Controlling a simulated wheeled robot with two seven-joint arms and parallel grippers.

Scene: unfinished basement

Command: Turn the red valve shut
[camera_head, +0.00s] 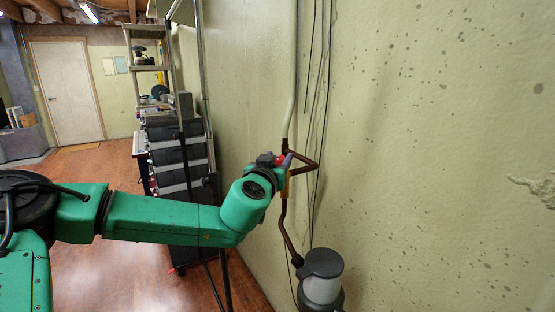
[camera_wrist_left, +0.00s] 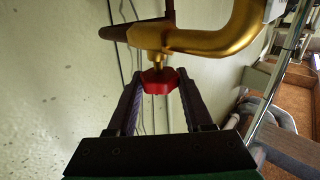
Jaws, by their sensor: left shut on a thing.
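The red valve (camera_wrist_left: 159,81) is a small red handle on a brass stem in the left wrist view. It sits between the two dark fingers of my left gripper (camera_wrist_left: 159,97), which is shut on it. In the head view my green left arm reaches in from the left, and its gripper (camera_head: 284,161) is at the pipe by the wall. Only a bit of red shows there; the wrist hides most of the valve. The brass pipe (camera_wrist_left: 222,42) curves above the valve in the wrist view. My right gripper is not in view.
Copper pipe (camera_head: 287,229) runs down the wall to a grey and black canister (camera_head: 322,285). Thin cables hang beside it. Shelving with dark bins (camera_head: 180,155) stands along the wall behind my arm. Open wooden floor (camera_head: 105,185) lies at the left, toward a white door (camera_head: 66,92).

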